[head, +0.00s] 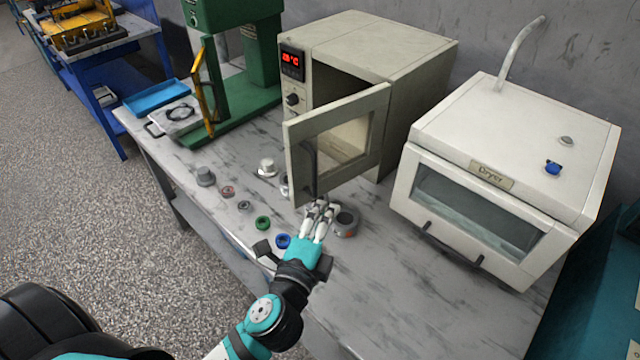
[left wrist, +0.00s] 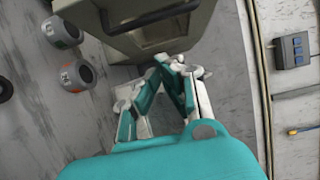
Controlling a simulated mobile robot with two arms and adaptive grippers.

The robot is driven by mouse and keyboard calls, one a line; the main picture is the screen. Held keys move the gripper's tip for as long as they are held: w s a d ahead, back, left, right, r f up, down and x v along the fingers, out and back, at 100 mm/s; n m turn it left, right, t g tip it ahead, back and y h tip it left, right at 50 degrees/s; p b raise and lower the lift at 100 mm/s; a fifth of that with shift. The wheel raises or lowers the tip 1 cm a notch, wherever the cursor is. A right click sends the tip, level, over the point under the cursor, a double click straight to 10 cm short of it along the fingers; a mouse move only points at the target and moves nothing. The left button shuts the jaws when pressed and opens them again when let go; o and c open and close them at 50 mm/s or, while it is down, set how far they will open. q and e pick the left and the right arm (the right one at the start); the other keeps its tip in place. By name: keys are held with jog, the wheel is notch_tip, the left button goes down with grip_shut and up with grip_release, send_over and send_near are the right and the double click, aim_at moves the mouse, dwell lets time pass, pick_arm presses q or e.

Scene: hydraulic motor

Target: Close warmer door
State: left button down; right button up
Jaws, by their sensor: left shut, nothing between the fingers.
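The warmer (head: 405,48) is a beige box with a red digital display, standing at the back of the workbench. Its door (head: 375,122) has a window and stands open, swung out towards the front. My left gripper (head: 320,208) is shut and empty, just below the door's lower edge near its handle side; I cannot tell whether it touches the door. In the left wrist view the fingertips (left wrist: 172,65) are close to the door (left wrist: 150,38), whose dark handle shows at the top. My right gripper is not in view.
Several small round parts, including a grey one (head: 345,222) and a blue ring (head: 283,241), lie around the gripper. A closed dryer (head: 520,140) stands to the right. A green press (head: 265,60) stands to the left. The bench's front right is clear.

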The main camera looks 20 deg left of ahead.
pick_arm(q)
jog(key=shift+w+a+f+p, duration=0.1)
jog(key=shift+w+a+p, duration=0.15)
jog(key=shift+w+a, duration=0.45)
jog(key=shift+w+a+r+p, duration=0.1)
jog(key=shift+w+a+p, duration=0.25)
jog(key=shift+w, duration=0.6)
jog(key=shift+w+a+f+p, duration=0.1)
jog(key=shift+w+a+p, duration=0.1)
jog(key=shift+w+a, duration=0.5)
jog(key=shift+w+d, duration=0.15)
